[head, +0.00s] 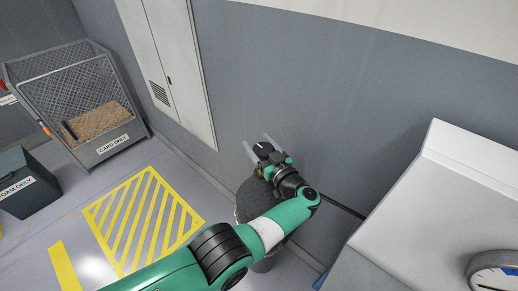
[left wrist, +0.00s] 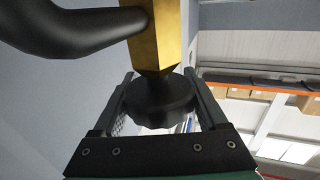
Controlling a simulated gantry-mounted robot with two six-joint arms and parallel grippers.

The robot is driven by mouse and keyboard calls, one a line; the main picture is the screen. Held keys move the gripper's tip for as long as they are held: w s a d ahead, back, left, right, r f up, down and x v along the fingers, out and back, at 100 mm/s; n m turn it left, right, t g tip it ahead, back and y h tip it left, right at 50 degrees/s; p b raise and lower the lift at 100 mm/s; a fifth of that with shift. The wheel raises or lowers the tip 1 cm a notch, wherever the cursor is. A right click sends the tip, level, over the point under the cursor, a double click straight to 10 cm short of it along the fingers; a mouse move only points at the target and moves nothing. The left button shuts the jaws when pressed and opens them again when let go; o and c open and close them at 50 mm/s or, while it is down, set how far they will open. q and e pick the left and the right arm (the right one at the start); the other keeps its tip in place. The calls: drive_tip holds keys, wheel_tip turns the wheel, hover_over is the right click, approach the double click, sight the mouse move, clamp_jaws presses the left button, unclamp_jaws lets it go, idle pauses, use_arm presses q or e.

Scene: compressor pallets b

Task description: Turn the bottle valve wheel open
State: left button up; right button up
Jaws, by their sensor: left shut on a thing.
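The valve wheel (left wrist: 160,105) is black with a scalloped rim and sits on a brass valve body (left wrist: 155,40). In the left wrist view it lies between the two fingers of my left gripper (left wrist: 160,82), which is shut on it. In the head view my left gripper (head: 258,145) is close to the grey wall, with a small black part between its fingers. Most of the bottle cannot be made out there; a dark grey rounded body (head: 251,197) shows partly behind my arm. My right gripper is not in view.
A black curved pipe or hose (left wrist: 75,30) runs beside the brass body. A mesh cage (head: 75,95), a dark bin (head: 27,183) and a yellow-hatched floor area (head: 143,215) are at the left.

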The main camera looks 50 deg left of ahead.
sight(264, 149)
use_arm(q)
drive_tip(key=shift+r, duration=0.15)
drive_tip(key=o, duration=1.3)
drive_tip(key=shift+p+v, duration=0.8)
drive_tip(key=shift+v, duration=5.05)
